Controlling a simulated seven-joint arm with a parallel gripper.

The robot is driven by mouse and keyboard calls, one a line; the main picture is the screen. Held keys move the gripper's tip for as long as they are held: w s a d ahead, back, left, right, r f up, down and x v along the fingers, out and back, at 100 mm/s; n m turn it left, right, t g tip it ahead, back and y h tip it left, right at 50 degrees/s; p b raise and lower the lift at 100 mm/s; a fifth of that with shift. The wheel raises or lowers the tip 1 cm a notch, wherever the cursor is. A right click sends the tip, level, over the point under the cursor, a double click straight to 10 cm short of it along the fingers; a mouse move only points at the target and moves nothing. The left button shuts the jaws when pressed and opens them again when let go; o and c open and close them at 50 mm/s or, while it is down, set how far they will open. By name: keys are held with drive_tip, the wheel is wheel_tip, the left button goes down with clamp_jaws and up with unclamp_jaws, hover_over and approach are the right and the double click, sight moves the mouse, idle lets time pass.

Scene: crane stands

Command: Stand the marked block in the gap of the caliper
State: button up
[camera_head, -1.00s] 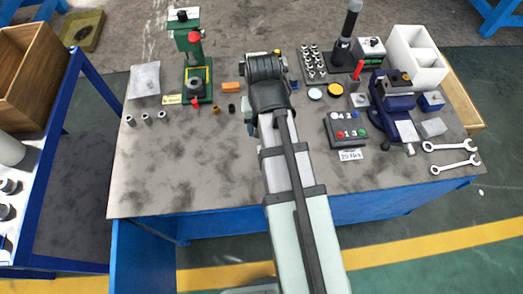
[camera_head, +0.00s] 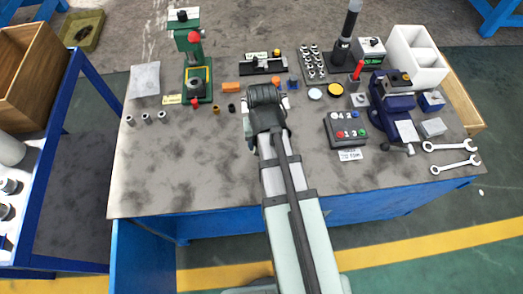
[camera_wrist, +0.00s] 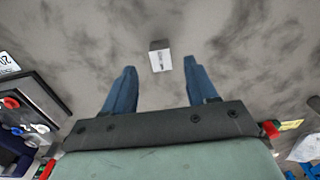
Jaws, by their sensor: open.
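A small block (camera_wrist: 160,57) with a white, dark-marked face shows in the wrist view on the grey table. I take it to be the marked block; my arm hides it in the head view. My gripper (camera_wrist: 159,68) is open and empty, its two blue fingers on either side of the block in the picture. The block appears beyond the fingertips, with no contact visible. What looks like the caliper (camera_head: 263,66), a dark fixture with a pale bar and yellow knob, lies at the table's back. Its gap is too small to make out.
A button box (camera_head: 346,129) and a blue vise (camera_head: 393,92) stand to the right. A green press (camera_head: 193,70) stands at the back left, with an orange block (camera_head: 233,87) beside it. The table's front left is clear.

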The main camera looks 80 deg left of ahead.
drive_tip(key=shift+f, duration=1.75)
clamp_jaws()
